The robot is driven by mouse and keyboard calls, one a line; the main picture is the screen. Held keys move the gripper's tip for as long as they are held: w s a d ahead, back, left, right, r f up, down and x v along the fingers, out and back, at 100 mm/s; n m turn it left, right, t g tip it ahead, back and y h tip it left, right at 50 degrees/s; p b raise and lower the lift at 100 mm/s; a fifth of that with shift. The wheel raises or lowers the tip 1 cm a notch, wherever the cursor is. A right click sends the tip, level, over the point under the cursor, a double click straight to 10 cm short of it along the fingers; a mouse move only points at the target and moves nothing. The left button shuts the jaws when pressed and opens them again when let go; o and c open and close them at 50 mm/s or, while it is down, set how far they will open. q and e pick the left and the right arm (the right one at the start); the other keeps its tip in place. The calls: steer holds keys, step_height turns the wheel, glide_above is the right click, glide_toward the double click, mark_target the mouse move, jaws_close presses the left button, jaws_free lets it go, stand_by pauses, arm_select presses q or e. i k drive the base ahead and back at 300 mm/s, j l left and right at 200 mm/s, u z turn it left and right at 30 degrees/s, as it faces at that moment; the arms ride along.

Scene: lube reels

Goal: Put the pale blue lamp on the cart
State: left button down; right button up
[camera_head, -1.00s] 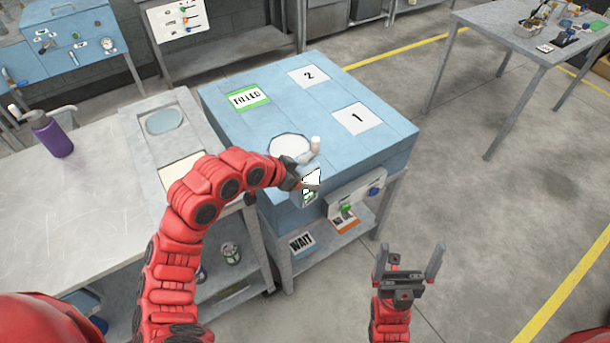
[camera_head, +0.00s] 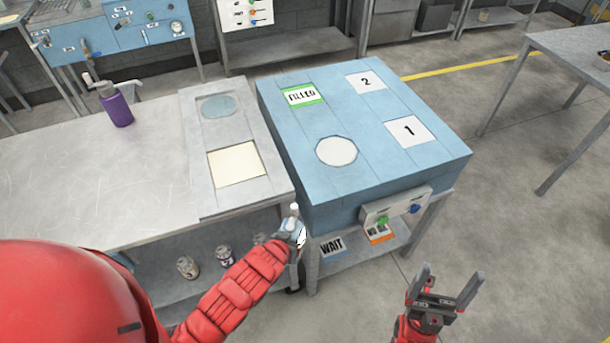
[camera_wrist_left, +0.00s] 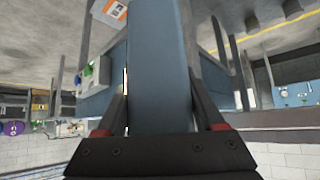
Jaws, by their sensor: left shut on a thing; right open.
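My left gripper (camera_head: 290,235) is shut on a pale blue thing with a white knob (camera_head: 294,211), which looks like the lamp. It is in front of the gap between the grey-topped unit (camera_head: 199,158) and the blue-topped bench (camera_head: 350,190). In the left wrist view a broad blue body (camera_wrist_left: 160,60) fills the space between the fingers. The grey-topped unit has a pale blue round patch and a cream square; it may be the cart, but I cannot tell for sure. My right gripper (camera_head: 446,286) is open and empty over the floor.
The blue-topped bench has FILLED, 1, 2 and blank white patches, all bare. A control box (camera_head: 396,206) juts from its front above a WAIT sign (camera_head: 331,246). A purple bottle (camera_head: 117,108) stands on the long table. Cans (camera_head: 188,267) sit on a lower shelf.

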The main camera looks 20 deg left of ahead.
mark_target(70, 207)
steer(key=k+j, duration=0.2)
steer(key=j, duration=0.15)
steer(key=k+j, duration=0.2)
steer(key=j, duration=0.2)
steer(key=k+j, duration=0.2)
steer(key=j, duration=0.15)
steer(key=k+j, duration=0.2)
steer(key=j, duration=0.2)
